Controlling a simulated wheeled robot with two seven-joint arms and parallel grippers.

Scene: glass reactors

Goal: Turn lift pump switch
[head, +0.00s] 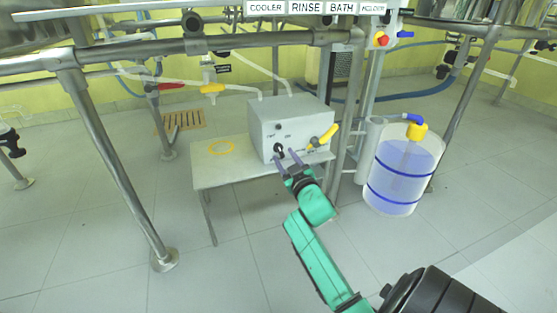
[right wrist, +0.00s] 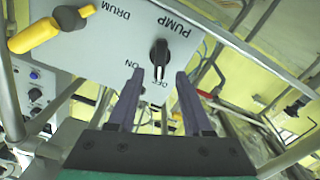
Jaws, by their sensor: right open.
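The lift pump switch is a black knob (right wrist: 160,54) on the front of a grey pump box (head: 300,125); it also shows in the head view (head: 279,148). In the right wrist view its long side runs up and down the picture, with its lower end toward the OFF label and ON to the left. My right gripper (right wrist: 158,80) is open and empty, its purple fingers pointing at the panel with the knob between and just beyond the tips. It also shows in the head view (head: 288,156). I cannot tell whether a finger touches the knob. My left gripper is not in view.
The box stands on a low table (head: 218,172) with a yellow ring (head: 221,147) on it. A yellow-handled valve (head: 324,136) sticks out right of the knob. A clear drum (head: 402,178) of bluish liquid stands to the right. Metal frame legs (head: 115,165) surround the area.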

